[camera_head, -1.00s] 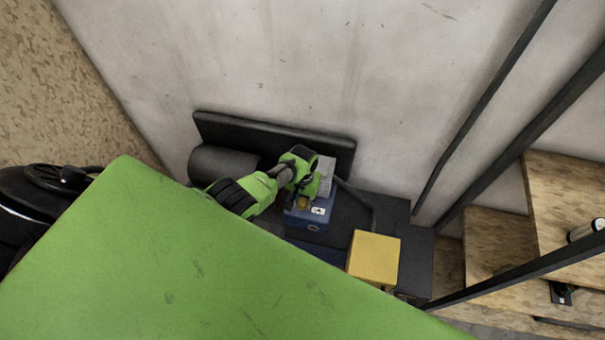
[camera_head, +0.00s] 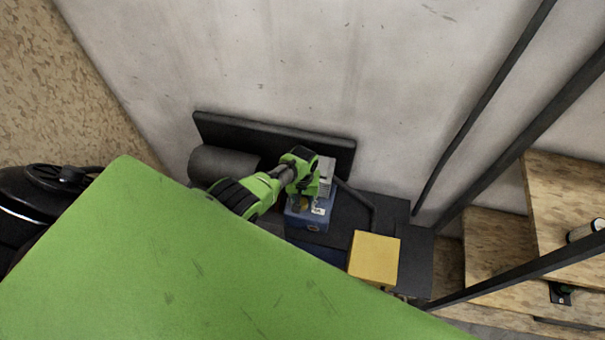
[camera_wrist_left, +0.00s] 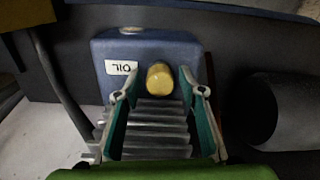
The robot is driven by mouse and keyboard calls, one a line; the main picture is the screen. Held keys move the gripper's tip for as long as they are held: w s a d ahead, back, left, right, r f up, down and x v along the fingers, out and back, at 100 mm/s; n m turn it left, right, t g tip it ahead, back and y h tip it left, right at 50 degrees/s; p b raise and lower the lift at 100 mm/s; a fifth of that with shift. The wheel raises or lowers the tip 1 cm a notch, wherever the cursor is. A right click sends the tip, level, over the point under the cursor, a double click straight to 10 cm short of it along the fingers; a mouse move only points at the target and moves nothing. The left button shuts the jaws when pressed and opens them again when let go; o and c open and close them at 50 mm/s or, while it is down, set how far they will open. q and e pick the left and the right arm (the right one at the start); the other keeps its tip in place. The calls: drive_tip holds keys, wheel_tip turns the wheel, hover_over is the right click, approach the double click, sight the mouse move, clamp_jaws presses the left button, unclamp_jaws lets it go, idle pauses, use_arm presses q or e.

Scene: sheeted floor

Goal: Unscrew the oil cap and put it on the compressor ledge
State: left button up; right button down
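The oil cap (camera_wrist_left: 160,79) is a yellow round knob on the blue compressor block (camera_wrist_left: 180,55), beside a white label reading OIL (camera_wrist_left: 121,67). The block also shows in the head view (camera_head: 318,223). My left gripper (camera_wrist_left: 157,76) is open, with one finger on each side of the cap; small gaps show between the fingers and the cap. In the head view, my left gripper (camera_head: 303,196) is over the block and mostly hides the cap. A dark flat surface (camera_head: 345,218) lies right of the block; I cannot tell if it is the ledge. My right gripper is not in view.
Grey metal fins (camera_wrist_left: 150,135) are beside the cap between my fingers. A dark cylinder (camera_head: 222,163) is left of the block, and a yellow box (camera_head: 375,258) is to the right. A pale wall (camera_head: 270,60) stands behind. Wooden shelves (camera_head: 495,240) are at right.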

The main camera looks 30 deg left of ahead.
use_arm(q)
drive_tip(key=m, duration=0.9)
drive_tip(key=shift+b, duration=0.3)
drive_tip(key=m, duration=0.5)
drive_tip(key=shift+m+b, duration=0.3)
drive_tip(key=shift+m, duration=0.1)
drive_tip(key=m, duration=0.4)
drive_tip(key=shift+m, duration=0.4)
